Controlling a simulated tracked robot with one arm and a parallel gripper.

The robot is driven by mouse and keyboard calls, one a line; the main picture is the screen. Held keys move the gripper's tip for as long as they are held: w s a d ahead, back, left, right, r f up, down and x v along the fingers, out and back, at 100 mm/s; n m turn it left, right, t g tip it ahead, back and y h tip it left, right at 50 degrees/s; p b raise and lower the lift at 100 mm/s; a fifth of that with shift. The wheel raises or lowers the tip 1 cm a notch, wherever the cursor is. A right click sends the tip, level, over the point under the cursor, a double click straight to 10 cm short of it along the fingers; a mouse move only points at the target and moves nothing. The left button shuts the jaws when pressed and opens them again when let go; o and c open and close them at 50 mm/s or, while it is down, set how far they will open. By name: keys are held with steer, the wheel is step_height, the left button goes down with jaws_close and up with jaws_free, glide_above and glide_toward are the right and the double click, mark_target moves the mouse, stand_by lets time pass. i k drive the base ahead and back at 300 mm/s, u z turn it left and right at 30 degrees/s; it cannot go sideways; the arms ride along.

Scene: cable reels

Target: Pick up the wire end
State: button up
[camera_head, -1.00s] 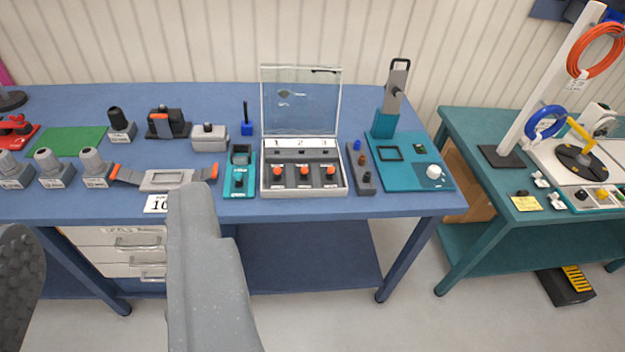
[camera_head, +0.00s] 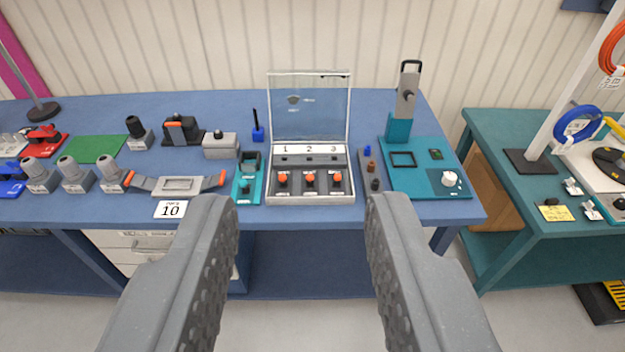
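My gripper (camera_head: 302,206) is open and empty. Its two grey fingers stand wide apart in the lower middle, in front of the blue table. I cannot make out a wire end.
The blue table (camera_head: 420,213) holds a clear-lidded box (camera_head: 311,198) with numbered switches, a teal panel (camera_head: 440,158) and several grey connectors. The teal table (camera_head: 510,200) stands right, with a gap of floor between. A black and yellow item (camera_head: 603,303) lies below it.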

mark_target(371, 167)
steer(key=z, duration=0.05)
steer(key=i, duration=1)
steer(key=u, duration=0.05)
